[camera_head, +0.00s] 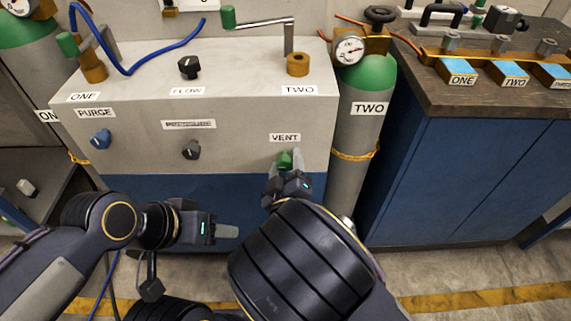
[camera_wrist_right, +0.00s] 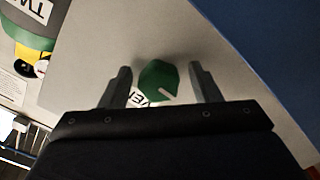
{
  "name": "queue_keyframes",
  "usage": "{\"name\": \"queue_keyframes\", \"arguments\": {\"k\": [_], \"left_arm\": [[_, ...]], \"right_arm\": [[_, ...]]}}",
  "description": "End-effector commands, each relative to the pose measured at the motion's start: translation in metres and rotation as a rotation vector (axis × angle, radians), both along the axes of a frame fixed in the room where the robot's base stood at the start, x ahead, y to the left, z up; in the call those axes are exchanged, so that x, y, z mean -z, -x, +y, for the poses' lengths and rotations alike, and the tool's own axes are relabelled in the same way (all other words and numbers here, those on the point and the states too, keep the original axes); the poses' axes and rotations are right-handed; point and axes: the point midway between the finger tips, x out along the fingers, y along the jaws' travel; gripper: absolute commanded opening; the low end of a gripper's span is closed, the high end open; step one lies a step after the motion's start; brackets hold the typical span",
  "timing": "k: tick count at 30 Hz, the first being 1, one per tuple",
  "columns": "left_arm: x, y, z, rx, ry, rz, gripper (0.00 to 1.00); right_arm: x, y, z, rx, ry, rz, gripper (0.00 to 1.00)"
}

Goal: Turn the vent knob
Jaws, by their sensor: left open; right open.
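The green vent knob (camera_head: 285,159) sits on the front panel under the VENT label (camera_head: 285,138). In the right wrist view the knob (camera_wrist_right: 159,81) shows between the two fingers, with a light mark line on it and the label partly behind it. My right gripper (camera_wrist_right: 160,80) is open, with a finger on each side of the knob and visible gaps; in the head view it (camera_head: 286,162) is at the knob, its fingers partly hidden. My left gripper (camera_head: 228,231) is empty, low in front of the blue cabinet, away from the panel.
A blue PURGE knob (camera_head: 101,139) and a dark knob (camera_head: 191,150) are on the same panel. A black FLOW knob (camera_head: 188,67) and a green-handled lever (camera_head: 258,22) are on top. A gas cylinder (camera_head: 362,120) labelled TWO stands close on the right.

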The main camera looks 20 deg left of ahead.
Motion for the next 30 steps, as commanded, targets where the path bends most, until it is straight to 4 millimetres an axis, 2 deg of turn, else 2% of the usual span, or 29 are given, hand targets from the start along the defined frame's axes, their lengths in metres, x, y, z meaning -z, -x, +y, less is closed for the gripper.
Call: {"name": "queue_keyframes", "arguments": {"k": [7, 15, 21, 30], "left_arm": [[-0.001, 0.000, 0.000, 0.000, 0.000, 0.000, 0.48], [-0.006, 0.000, 0.000, 0.000, 0.000, 0.000, 0.48], [-0.007, 0.000, 0.000, 0.000, 0.000, 0.000, 0.48], [-0.007, 0.000, 0.000, 0.000, 0.000, 0.000, 0.48]], "right_arm": [[-0.001, 0.007, -0.001, -0.001, -0.001, -0.001, 0.57], [-0.001, 0.050, -0.014, -0.003, 0.001, 0.001, 0.57], [0.000, 0.072, -0.020, -0.001, 0.000, 0.001, 0.57], [0.000, 0.075, -0.022, -0.001, 0.000, -0.001, 0.57]]}}
